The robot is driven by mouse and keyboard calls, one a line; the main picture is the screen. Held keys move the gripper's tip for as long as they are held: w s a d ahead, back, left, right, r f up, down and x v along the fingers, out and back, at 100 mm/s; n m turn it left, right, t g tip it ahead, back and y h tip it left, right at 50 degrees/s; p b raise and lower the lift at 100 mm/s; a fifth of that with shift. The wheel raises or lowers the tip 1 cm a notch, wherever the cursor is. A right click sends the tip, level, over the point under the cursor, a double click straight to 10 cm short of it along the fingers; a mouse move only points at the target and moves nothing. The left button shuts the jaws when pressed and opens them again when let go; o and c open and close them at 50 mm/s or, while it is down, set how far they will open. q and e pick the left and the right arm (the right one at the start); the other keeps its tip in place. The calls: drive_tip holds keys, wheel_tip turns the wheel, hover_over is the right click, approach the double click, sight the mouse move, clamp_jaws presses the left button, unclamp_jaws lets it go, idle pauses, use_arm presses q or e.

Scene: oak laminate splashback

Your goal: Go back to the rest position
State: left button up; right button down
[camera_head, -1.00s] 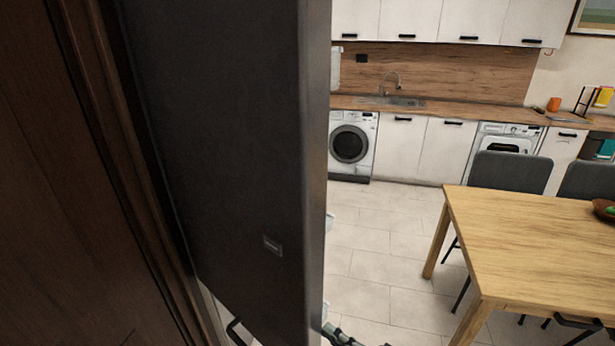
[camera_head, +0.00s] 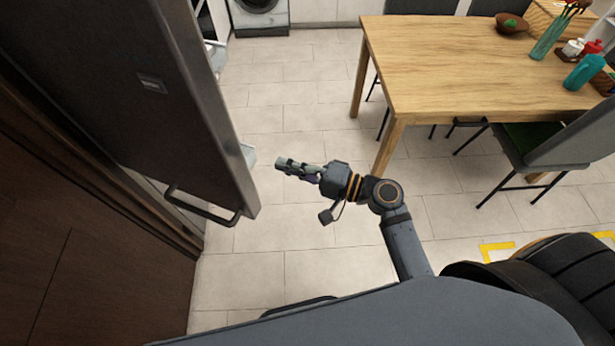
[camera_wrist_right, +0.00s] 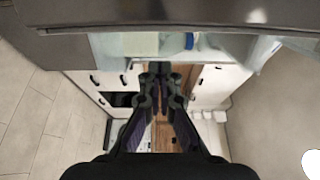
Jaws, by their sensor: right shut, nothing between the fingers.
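My right gripper (camera_head: 281,164) is shut and empty in the head view. It reaches left over the tiled floor, to the right of the fridge door (camera_head: 120,95) and apart from it. The dark door stands open and has a bar handle (camera_head: 203,207) near its lower edge. In the right wrist view the right gripper's fingers (camera_wrist_right: 160,72) are together, with the door's edge (camera_wrist_right: 200,18) and pale shelves (camera_wrist_right: 125,45) across the top. My left gripper is not in view.
A wooden table (camera_head: 470,75) stands at the upper right with a bowl (camera_head: 512,24) and bottles on it. A chair (camera_head: 535,145) is at its near side. A washing machine (camera_head: 258,14) is at the back. The floor (camera_head: 290,105) between door and table is clear.

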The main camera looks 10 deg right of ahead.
drive_tip(key=s, duration=0.1)
drive_tip(key=s+d, duration=0.1)
drive_tip(key=s+d+b, duration=0.1)
drive_tip(key=s, duration=0.1)
drive_tip(key=shift+d+r, duration=0.1)
drive_tip(key=shift+r, duration=0.15)
drive_tip(key=shift+s, duration=0.1)
drive_tip(key=s+d+f+g+h, duration=0.1)
drive_tip(key=d+f+h, duration=0.35)
drive_tip(key=f, duration=0.75)
drive_tip(key=d+f+g+h, duration=0.1)
drive_tip(key=d+f+h, duration=0.3)
drive_tip(key=f, duration=0.9)
drive_tip(key=s+d+f+h, duration=0.15)
drive_tip(key=d+f, duration=0.45)
drive_tip(key=f, duration=0.6)
drive_tip(key=s+d+f+n+g+h, duration=0.2)
drive_tip(key=s+f+n+g+h, duration=0.1)
drive_tip(key=s+f, duration=0.7)
drive_tip(key=s+d+f+n+g+h, duration=0.2)
drive_tip(key=s+f, duration=0.8)
drive_tip(key=s, duration=0.6)
drive_tip(key=shift+s+d+f+n+g+h, duration=0.2)
drive_tip(key=shift+d+f+n+g+h, duration=0.15)
drive_tip(key=shift+d+n+g, duration=0.7)
